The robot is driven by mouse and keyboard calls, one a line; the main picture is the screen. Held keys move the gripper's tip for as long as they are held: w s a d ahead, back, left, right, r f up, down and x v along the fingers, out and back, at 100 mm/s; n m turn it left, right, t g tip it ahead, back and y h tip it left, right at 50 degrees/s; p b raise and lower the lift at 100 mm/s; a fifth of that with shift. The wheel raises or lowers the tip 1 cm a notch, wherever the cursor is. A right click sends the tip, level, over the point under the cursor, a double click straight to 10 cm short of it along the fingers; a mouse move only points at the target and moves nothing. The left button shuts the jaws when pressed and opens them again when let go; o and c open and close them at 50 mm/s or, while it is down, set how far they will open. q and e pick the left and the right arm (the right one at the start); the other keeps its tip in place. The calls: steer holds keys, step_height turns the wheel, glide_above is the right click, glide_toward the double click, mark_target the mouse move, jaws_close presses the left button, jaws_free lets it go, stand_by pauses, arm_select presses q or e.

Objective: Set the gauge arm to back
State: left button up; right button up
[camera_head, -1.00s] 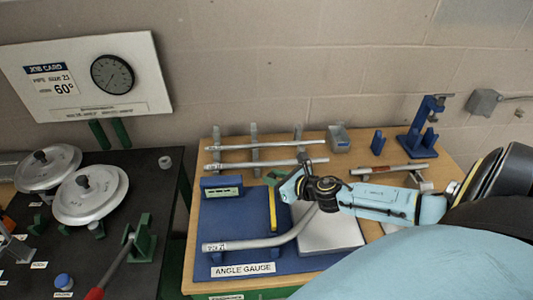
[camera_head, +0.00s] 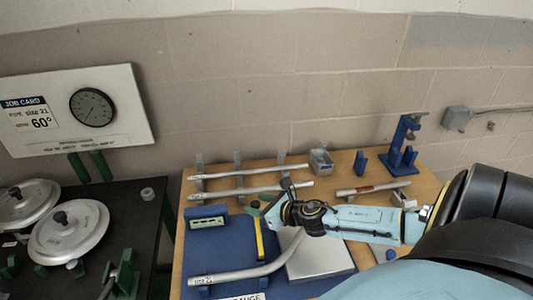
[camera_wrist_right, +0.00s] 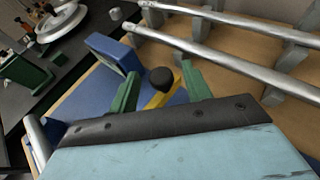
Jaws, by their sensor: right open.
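The angle gauge is a blue board (camera_head: 215,252) on the wooden table, with a bent silver tube (camera_head: 245,273) lying across it. Its gauge arm (camera_head: 259,238) is a yellow bar pointing away from me; its far end is close to my right gripper. In the right wrist view the yellow arm (camera_wrist_right: 158,98) carries a black knob (camera_wrist_right: 161,77). My right gripper (camera_wrist_right: 160,82) is open, its green fingers on either side of the knob; I cannot tell whether they touch it. In the head view the right gripper (camera_head: 268,204) is partly hidden by its own wrist. My left gripper is not in view.
A blue block with a display (camera_head: 207,222) stands at the board's back left. Silver tubes (camera_head: 250,172) lie on a rack behind. A light grey plate (camera_head: 320,258) is right of the board. A black table (camera_head: 130,215) with round lids stands left.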

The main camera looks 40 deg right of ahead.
steer(key=v, duration=1.3)
steer(key=shift+s, duration=0.2)
steer(key=shift+f, duration=0.1)
stand_by(0.3)
